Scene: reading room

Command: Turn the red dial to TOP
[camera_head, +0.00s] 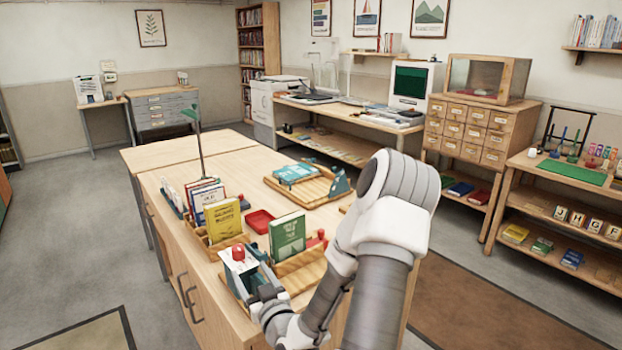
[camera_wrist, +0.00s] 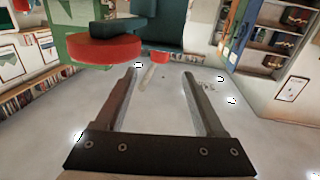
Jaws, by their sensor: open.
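A small red knob (camera_head: 238,253), which looks like the dial, shows on a white-faced piece at the near end of the table, just beyond my gripper (camera_head: 258,284). In the wrist view a large red disc (camera_wrist: 103,51) lies at the upper left, ahead of and left of the fingers. I cannot tell for sure that it is the same dial. My gripper (camera_wrist: 160,75) is open, with nothing between its two fingers. The disc and the fingers look apart. No TOP mark is readable, and the dial's pointing direction cannot be told.
A green book (camera_head: 287,236) stands in a wooden holder close by, with a red knob (camera_head: 321,236) beside it. A yellow book (camera_head: 223,219) and a red tray (camera_head: 260,221) are further back. The table top (camera_head: 240,165) is clear toward its far end.

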